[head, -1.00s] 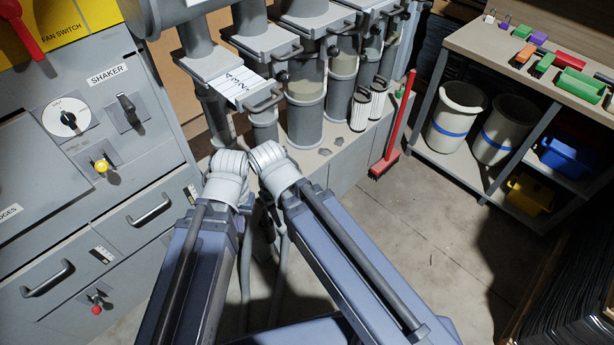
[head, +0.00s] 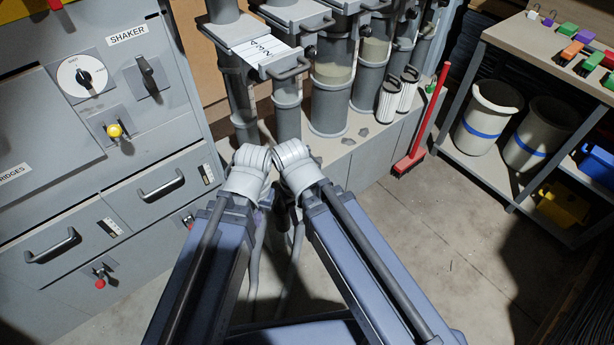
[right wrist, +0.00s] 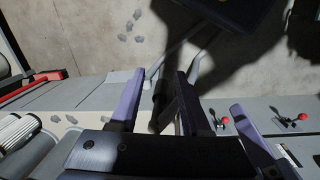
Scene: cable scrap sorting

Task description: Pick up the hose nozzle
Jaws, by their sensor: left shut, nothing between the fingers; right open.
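The hose nozzle seems to be the dark slim piece (right wrist: 160,98) between the purple fingers of my right gripper (right wrist: 155,76) in the right wrist view. Those fingers stand apart on either side of it; contact is not clear. A grey hose (right wrist: 190,62) runs beyond it. In the head view a dark part (head: 286,214), perhaps the nozzle, shows between my wrists, with grey hose (head: 296,255) hanging below. My left gripper (head: 266,199) is mostly hidden under its wrist there; a purple finger, probably its own, shows in the right wrist view (right wrist: 248,128). It is shut and empty.
A grey cabinet (head: 92,205) with handles and knobs stands at the left. Cylinders (head: 332,95) stand on a ledge at the back, with a red broom (head: 411,158) beside it. A shelf with bins (head: 485,118) is at the right. The floor (head: 440,240) between is clear.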

